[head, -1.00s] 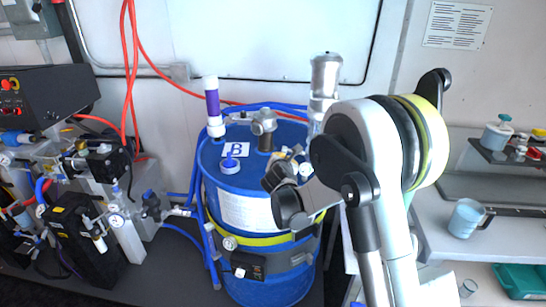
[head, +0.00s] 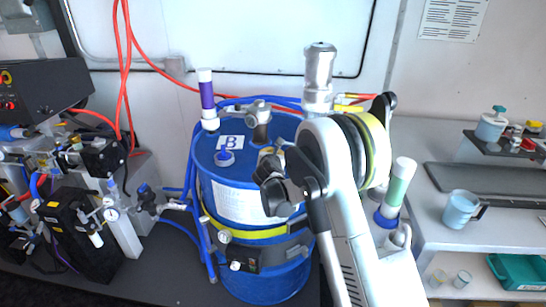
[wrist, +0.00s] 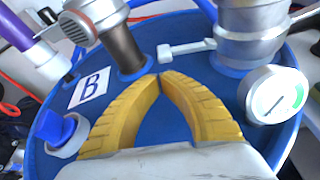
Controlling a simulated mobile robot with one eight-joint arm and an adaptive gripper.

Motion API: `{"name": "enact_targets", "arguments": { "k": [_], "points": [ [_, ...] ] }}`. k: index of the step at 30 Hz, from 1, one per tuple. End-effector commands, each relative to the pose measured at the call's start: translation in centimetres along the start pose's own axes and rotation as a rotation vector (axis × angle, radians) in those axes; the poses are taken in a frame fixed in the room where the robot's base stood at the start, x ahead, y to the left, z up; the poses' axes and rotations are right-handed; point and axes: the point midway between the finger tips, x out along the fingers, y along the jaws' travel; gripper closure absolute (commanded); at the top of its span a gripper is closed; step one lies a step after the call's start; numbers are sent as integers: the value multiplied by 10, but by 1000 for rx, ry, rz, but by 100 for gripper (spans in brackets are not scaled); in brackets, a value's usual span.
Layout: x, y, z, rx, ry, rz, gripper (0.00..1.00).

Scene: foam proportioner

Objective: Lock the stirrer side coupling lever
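The blue drum (head: 218,240), marked B, stands in the middle of the head view. A tall silver cylinder (head: 319,75) rises from its lid at the back right and shows in the wrist view (wrist: 252,35). A pale grey lever (wrist: 187,49) sticks out leftward from this cylinder's lower part, with a small block at its free end. My gripper (wrist: 160,79) has yellow fingers whose tips meet or nearly meet just in front of that block. Nothing shows between them. I cannot tell if they touch the lever. In the head view my wrist largely hides the gripper.
A dark pipe with a grey head (wrist: 122,45) stands left of the lever. A pressure gauge (wrist: 275,95) sits close at right. A blue cap (wrist: 62,133) is on the lid at left. A purple-white tube (head: 206,97) stands behind left. A shelf with a jug (head: 460,209) is at right.

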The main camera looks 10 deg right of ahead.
Motion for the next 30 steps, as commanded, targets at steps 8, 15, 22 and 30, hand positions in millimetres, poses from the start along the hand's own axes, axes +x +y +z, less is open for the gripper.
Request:
{"name": "enact_targets", "arguments": {
  "k": [8,15,22,30],
  "points": [
    [42,0,-1,1,0,-1,100],
    [50,0,0,1,0,-1,100],
    [50,0,0,1,0,0,100],
    [48,1,4,41,0,14,100]
  ]
}}
